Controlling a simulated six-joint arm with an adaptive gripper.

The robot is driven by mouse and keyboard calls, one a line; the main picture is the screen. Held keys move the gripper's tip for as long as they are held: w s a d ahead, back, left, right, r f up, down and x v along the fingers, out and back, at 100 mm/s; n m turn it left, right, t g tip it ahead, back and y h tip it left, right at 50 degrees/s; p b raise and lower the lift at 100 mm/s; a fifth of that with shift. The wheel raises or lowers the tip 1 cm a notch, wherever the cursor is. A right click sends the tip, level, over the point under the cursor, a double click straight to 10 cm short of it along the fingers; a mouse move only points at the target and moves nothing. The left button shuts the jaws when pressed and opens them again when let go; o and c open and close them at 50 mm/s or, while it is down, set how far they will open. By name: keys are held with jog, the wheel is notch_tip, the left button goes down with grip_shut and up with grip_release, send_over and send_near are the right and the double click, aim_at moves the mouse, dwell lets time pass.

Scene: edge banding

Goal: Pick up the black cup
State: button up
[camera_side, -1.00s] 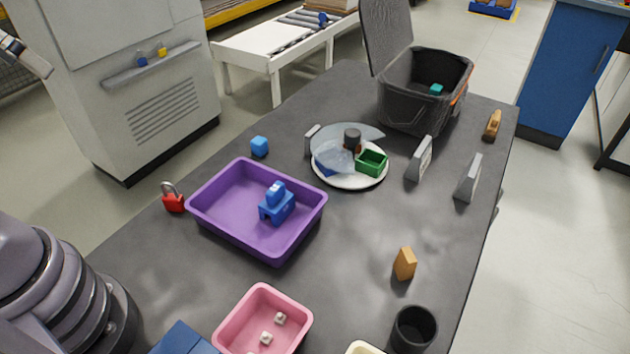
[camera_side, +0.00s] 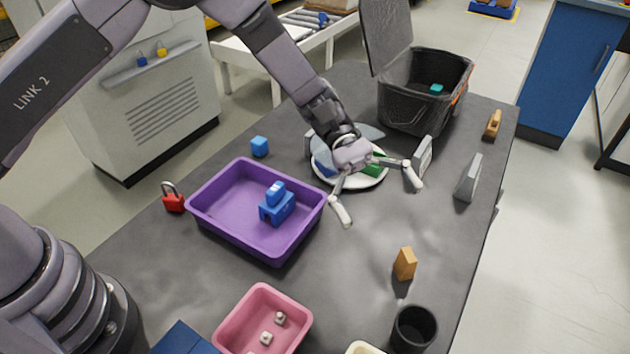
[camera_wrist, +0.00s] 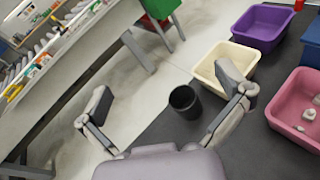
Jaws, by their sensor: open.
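The black cup (camera_side: 413,329) stands upright near the front right edge of the dark table in the side view. In the wrist view the cup (camera_wrist: 186,102) shows between my fingers, nearer the right one, with its open top visible. My gripper (camera_side: 380,203) is open and empty, above the table in front of the white plate in the side view. The cup is well apart from it. In the wrist view both fingers of my gripper (camera_wrist: 166,92) are spread wide.
A tan block (camera_side: 404,263) stands between my gripper and the cup. A purple tray (camera_side: 225,222), a pink tray (camera_side: 236,318) and a cream bin (camera_wrist: 210,65) lie nearby.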

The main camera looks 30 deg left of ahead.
aim_at(404, 310)
jog(key=d+f+n+h, duration=0.1)
jog(key=d+f, duration=0.1)
jog(key=f, duration=0.4)
jog(key=s+d+f+n+h, duration=0.1)
jog(key=d+f+n, duration=0.1)
jog(key=f, duration=0.4)
jog(key=d+f+n+h, duration=0.1)
jog(key=d+f, duration=0.1)
jog(key=f, duration=0.4)
jog(key=shift+s+f, duration=0.2)
jog(key=shift+f, duration=0.05)
jog(key=x, duration=0.4)
jog(key=shift+s+d, duration=0.2)
jog(key=shift+d, duration=0.1)
jog(key=shift+r, duration=0.1)
jog(key=c, duration=1.2)
jog(key=shift+r, duration=0.1)
